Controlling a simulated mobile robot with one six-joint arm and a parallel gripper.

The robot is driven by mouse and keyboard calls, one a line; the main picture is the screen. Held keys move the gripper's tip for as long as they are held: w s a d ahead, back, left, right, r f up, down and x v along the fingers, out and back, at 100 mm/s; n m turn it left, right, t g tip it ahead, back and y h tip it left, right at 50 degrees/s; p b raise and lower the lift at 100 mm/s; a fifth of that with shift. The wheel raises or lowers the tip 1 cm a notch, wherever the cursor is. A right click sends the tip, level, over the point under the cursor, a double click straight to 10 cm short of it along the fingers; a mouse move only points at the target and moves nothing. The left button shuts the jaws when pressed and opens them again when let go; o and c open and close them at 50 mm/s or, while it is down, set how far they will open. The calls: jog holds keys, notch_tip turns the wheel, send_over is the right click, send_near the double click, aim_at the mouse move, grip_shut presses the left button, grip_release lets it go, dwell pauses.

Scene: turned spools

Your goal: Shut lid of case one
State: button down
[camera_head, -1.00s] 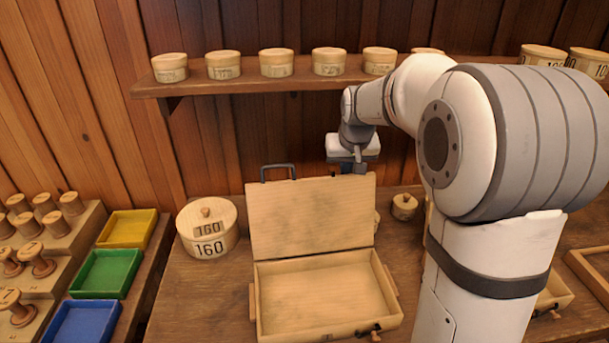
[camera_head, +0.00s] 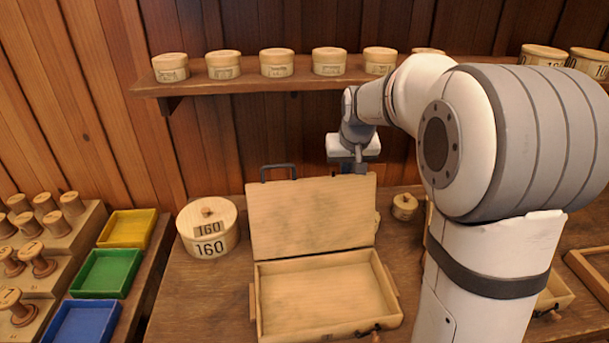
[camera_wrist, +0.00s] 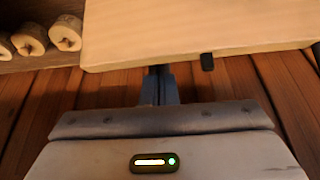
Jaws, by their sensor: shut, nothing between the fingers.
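The wooden case (camera_head: 325,295) stands open on the bench, its tray empty. Its lid (camera_head: 312,217) is raised nearly upright at the back, with a dark handle (camera_head: 278,168) on its top edge. My gripper (camera_head: 350,168) is behind the lid's top right edge; the lid hides the fingertips in the head view. In the wrist view the shut fingers (camera_wrist: 160,88) reach to the edge of a pale wooden panel (camera_wrist: 200,30), which looks like the lid. I cannot tell whether they touch it. Nothing is held.
A round box marked 160 (camera_head: 208,228) stands left of the case. A small round lidded box (camera_head: 404,207) is at its right. A shelf (camera_head: 290,84) with several round boxes runs above. Yellow (camera_head: 127,229), green (camera_head: 106,273) and blue trays (camera_head: 84,325) lie at left.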

jog(key=shift+f, duration=0.15)
jog(key=shift+f+b, duration=1.3)
jog(key=shift+f, duration=0.3)
jog(key=shift+s+f, duration=0.1)
jog(key=shift+s, duration=0.05)
